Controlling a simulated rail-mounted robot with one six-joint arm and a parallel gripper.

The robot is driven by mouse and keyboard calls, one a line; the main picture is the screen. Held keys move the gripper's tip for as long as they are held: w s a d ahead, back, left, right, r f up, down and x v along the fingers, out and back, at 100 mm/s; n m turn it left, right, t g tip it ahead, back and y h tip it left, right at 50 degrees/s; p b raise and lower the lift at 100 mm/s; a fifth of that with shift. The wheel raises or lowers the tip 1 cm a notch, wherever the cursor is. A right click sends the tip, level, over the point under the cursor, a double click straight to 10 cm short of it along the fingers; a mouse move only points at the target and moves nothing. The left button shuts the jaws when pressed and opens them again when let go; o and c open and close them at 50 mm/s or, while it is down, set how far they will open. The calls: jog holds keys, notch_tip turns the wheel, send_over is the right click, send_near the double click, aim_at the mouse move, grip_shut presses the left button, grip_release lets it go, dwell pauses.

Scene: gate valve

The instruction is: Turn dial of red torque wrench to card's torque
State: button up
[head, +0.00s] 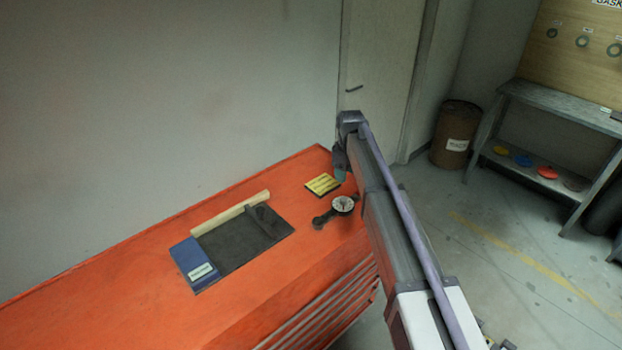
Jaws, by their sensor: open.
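A dark tool with a round white dial face (343,204) lies on the orange cabinet top, near its right end. Its short dark handle end points to the lower left; I see no red on it, and its markings are too small to read. A yellow card (322,185) with dark lines lies just behind and left of the dial; its text cannot be read. My gripper (341,172) hangs at the end of my arm, above and behind the dial, close to the card's right side. It is open and apart from the dial; the fingertips are small and partly hidden by my arm.
The orange cabinet (130,290) carries a black mat (235,250) with a blue labelled block (192,262), a wooden strip (230,212) and a dark tool (262,221). A wall stands behind. A brown drum (455,135) and grey bench (560,108) stand right.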

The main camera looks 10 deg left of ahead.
aim_at(344, 199)
notch_tip(344, 199, down, 12)
jog(key=n+b, duration=0.1)
jog(key=b, duration=0.4)
jog(key=n+b, duration=0.1)
jog(key=b, duration=0.5)
jog(key=shift+w+r+n, duration=0.15)
jog(key=shift+r+n, duration=0.05)
jog(key=shift+n, duration=0.1)
jog(key=shift+r, duration=0.15)
jog(key=c, duration=0.9)
